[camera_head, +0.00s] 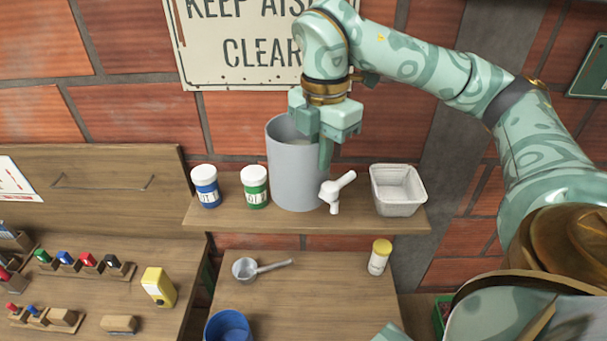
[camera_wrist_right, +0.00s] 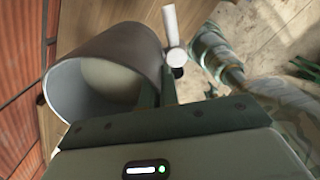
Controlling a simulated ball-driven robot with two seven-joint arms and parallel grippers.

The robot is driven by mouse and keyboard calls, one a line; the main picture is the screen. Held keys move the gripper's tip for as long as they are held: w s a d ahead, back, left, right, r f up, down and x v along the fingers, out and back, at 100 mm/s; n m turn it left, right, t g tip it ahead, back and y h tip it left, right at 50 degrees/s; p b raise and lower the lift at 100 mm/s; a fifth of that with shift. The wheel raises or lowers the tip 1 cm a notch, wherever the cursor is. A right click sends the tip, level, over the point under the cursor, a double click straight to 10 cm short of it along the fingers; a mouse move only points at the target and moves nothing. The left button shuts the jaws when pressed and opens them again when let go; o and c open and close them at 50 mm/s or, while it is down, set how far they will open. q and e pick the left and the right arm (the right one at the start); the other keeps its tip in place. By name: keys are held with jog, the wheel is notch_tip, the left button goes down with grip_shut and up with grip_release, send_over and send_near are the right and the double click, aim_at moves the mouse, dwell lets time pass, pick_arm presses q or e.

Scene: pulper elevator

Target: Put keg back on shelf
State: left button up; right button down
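The keg (camera_head: 296,165) is a grey open-topped cylinder with a white tap (camera_head: 336,190) low on its front right. It stands upright at the middle of the wooden wall shelf (camera_head: 235,220); whether its base fully touches the board is hard to tell. My right gripper (camera_head: 322,150) points down at the keg's right rim, with one finger outside the wall. In the right wrist view the fingers (camera_wrist_right: 158,92) sit close together on either side of the keg's wall (camera_wrist_right: 125,50), near the tap (camera_wrist_right: 175,50).
Blue (camera_head: 206,190) and green (camera_head: 255,188) white-lidded jars stand left of the keg. A white basket (camera_head: 398,190) stands right of it. Below are a ladle (camera_head: 250,268), a yellow-capped bottle (camera_head: 379,258) and a blue cup (camera_head: 228,328). A sign (camera_head: 230,45) hangs behind.

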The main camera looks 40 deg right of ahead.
pick_arm(q)
jog(key=r+p, duration=0.2)
jog(key=s+r+p, duration=0.1)
jog(key=r+p, duration=0.1)
jog(key=shift+r, duration=0.25)
pick_arm(e)
jog(key=w+d+f, duration=0.8)
jog(key=w+f, duration=0.1)
jog(key=f, duration=0.3)
jog(key=shift+w+d+f, duration=0.15)
jog(key=shift+w+d, duration=0.05)
jog(key=shift+w, duration=0.1)
pick_arm(q)
jog(key=shift+f, duration=0.1)
pick_arm(e)
jog(key=shift+f, duration=0.1)
jog(key=c, duration=1.7)
grip_release()
jog(key=shift+s, duration=0.1)
pick_arm(q)
jog(key=shift+a, duration=0.1)
